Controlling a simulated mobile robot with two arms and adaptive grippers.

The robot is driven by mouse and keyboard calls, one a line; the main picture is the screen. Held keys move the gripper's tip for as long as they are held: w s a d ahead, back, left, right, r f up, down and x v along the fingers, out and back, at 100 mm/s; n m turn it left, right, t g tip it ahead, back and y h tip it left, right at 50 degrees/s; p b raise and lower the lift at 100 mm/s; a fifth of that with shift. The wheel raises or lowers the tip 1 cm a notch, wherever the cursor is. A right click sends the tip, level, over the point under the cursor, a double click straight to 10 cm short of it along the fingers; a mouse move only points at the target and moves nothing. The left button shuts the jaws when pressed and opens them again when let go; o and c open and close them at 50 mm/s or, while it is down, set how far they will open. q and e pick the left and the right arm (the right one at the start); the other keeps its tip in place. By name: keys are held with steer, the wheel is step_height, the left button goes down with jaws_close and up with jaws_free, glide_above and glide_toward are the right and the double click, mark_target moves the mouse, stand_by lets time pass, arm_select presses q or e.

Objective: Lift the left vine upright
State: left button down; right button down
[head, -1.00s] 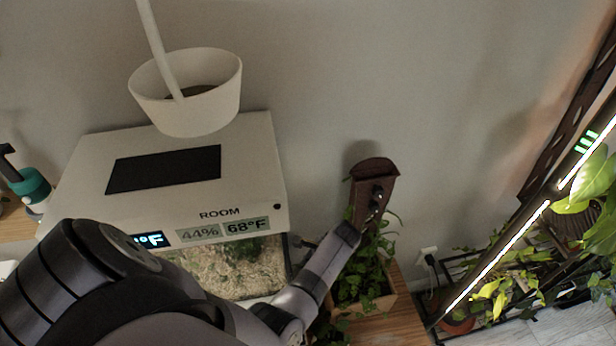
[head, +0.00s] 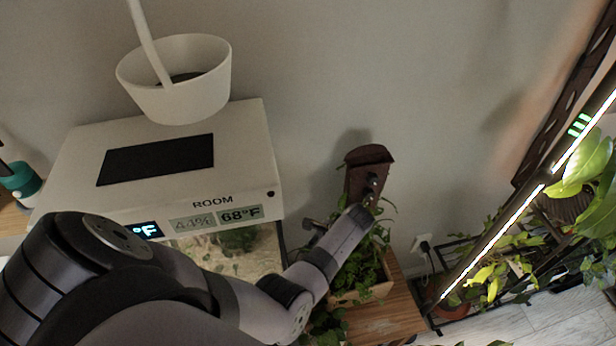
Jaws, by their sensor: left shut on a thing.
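The vine's green leaves (head: 376,245) show in the head view around the end of my left arm, above a wooden planter box (head: 376,292). My left gripper (head: 371,189) is at the top of these leaves, in front of a brown upright piece (head: 368,157) with a rounded top. It is shut on a vine. The fingertips and the held stem are mostly hidden, and I cannot tell how upright the vine is. More foliage hangs low at the planter's left (head: 322,325). My right gripper is not in view.
A white terrarium (head: 240,180) with a display stands left of the planter, behind my arm. A white hanging pot (head: 185,95) is above it. A plant shelf with a bright light bar (head: 500,235) stands at right.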

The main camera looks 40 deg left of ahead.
arm_select(q)
steer(key=shift+s, duration=0.1)
steer(key=c, duration=1.7)
jaws_free()
